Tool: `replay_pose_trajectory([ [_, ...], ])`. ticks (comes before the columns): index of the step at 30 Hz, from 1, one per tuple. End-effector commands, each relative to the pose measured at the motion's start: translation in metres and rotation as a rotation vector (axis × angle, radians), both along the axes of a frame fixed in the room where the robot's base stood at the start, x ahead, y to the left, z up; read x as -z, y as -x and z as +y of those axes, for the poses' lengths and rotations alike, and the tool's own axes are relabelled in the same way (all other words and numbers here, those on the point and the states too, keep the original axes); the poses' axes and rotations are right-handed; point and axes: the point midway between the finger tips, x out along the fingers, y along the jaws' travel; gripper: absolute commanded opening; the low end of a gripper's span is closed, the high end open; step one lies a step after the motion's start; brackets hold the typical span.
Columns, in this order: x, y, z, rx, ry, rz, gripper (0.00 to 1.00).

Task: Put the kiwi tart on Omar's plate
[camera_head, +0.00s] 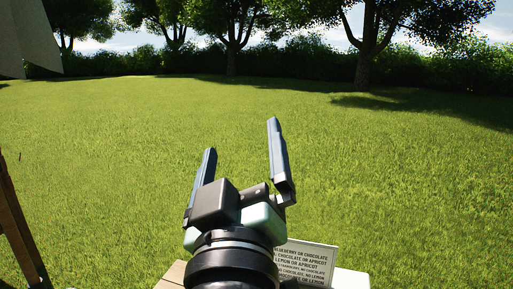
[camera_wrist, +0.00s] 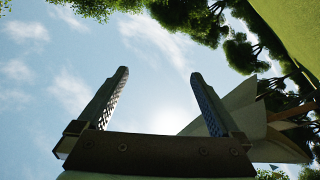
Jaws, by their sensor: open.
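My gripper (camera_head: 240,140) is raised in the middle of the head view, its two fingers pointing up and apart. It is open, with nothing between the fingers. In the wrist view my gripper (camera_wrist: 157,82) shows the same two spread fingers against the sky. No kiwi tart and no plate can be seen in either view.
A white sign (camera_head: 305,262) with printed lines about blueberry, chocolate, lemon and apricot stands at the bottom, partly behind my arm. A light wooden surface (camera_head: 172,276) shows beside it. A brown wooden post (camera_head: 20,235) is at the left. Open lawn (camera_head: 400,170) lies beyond.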

Motion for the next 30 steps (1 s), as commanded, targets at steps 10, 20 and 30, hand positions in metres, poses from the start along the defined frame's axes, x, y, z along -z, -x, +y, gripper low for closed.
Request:
replay_pose_trajectory([
  [10,-0.131,0.097,-0.019,-0.268,-0.43,-0.46,1.0],
  [20,-0.133,0.1,-0.019,-0.281,-0.444,-0.47,1.0],
  [30,-0.186,0.099,-0.019,-0.28,-0.443,-0.467,1.0],
])
